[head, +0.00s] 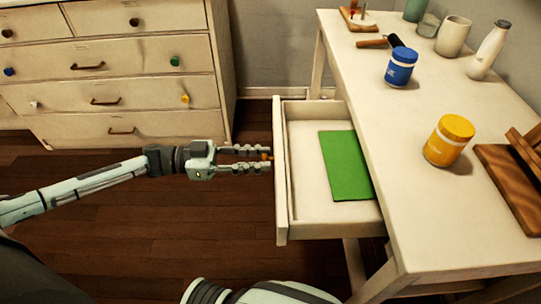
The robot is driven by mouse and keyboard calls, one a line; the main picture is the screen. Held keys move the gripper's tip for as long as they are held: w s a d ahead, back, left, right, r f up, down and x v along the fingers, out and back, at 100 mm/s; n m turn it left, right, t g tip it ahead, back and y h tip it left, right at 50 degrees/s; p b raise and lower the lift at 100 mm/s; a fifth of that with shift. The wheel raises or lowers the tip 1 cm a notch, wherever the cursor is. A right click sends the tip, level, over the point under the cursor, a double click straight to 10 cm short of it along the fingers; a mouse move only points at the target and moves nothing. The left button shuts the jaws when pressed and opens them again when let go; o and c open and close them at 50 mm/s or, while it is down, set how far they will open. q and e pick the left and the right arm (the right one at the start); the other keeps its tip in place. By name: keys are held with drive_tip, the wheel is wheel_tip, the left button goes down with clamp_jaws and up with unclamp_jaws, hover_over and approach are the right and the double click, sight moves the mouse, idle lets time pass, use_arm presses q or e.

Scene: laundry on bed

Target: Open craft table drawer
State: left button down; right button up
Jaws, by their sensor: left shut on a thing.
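The craft table (399,137) is white and stands on the right in the head view. Its drawer (303,212) is pulled out to the left, with the inside in plain view. A flat green sheet (346,166) lies in the drawer. My left gripper (268,160) is at the outer face of the drawer front, its two fingers closed around a small orange-brown knob that is mostly hidden between the fingertips. A pale arm link of mine shows at the bottom edge; my right gripper is not in view.
On the tabletop are a blue jar (401,67), a yellow jar (449,141), a white bottle (489,50), a beige cup (453,36), a hammer-like tool (379,42) and a wooden stand (508,179). A white dresser (110,68) stands back left. The wooden floor (150,240) left of the drawer is clear.

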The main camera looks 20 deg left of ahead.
use_arm(q)
drive_tip(key=shift+s+a, duration=0.1)
idle(0.3)
drive_tip(key=c, duration=1.2)
unclamp_jaws()
drive_tip(key=shift+a, duration=0.1)
drive_tip(key=v, duration=1.2)
